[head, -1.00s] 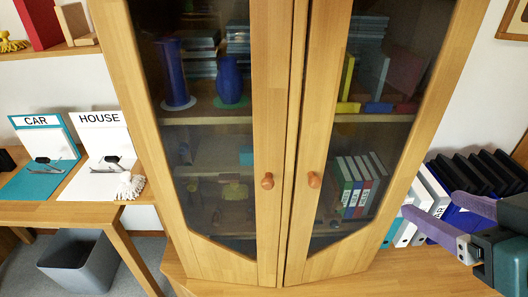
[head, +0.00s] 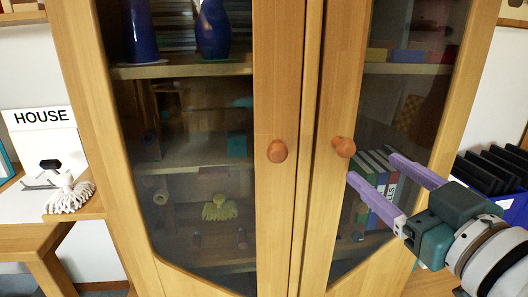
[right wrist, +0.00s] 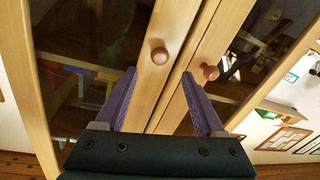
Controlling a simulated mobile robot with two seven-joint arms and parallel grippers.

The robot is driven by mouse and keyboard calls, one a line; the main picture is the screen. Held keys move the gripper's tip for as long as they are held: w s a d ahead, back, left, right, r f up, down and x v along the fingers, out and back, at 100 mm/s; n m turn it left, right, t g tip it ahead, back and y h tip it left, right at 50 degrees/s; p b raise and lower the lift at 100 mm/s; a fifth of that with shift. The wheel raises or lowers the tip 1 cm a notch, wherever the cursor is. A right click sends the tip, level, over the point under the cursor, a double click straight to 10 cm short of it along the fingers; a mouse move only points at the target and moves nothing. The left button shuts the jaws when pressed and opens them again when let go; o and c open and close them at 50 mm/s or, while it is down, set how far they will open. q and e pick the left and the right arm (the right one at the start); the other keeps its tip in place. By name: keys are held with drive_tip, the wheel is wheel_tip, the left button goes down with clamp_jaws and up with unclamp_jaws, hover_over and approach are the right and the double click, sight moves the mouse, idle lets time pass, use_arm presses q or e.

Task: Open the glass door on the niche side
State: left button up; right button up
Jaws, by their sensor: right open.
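A wooden cabinet has two glass doors side by side, both closed. The left door (head: 272,215) has a round wooden knob (head: 277,151). The right door (head: 325,215) has its own knob (head: 344,146). My right gripper (head: 372,168) is open and empty in front of the right door, its fingertips just right of and slightly below that door's knob and not around it. In the right wrist view, both knobs show beyond the open fingers (right wrist: 159,73), one larger (right wrist: 159,56) and one smaller (right wrist: 210,72). My left gripper is not in view.
Behind the glass are blue vases (head: 213,28), binders (head: 378,195) and a yellowish brush-like item (head: 220,208). At left, a HOUSE board (head: 45,140) and a white mop-like item (head: 70,193) are on a wooden table. Black trays (head: 492,172) stand at right.

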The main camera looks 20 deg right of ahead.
sight(349, 150)
drive_tip(key=w, duration=0.7)
drive_tip(key=shift+w+d+b, duration=0.3)
drive_tip(key=shift+d+b, duration=0.1)
drive_tip(key=shift+c, duration=0.3)
clamp_jaws()
idle(0.6)
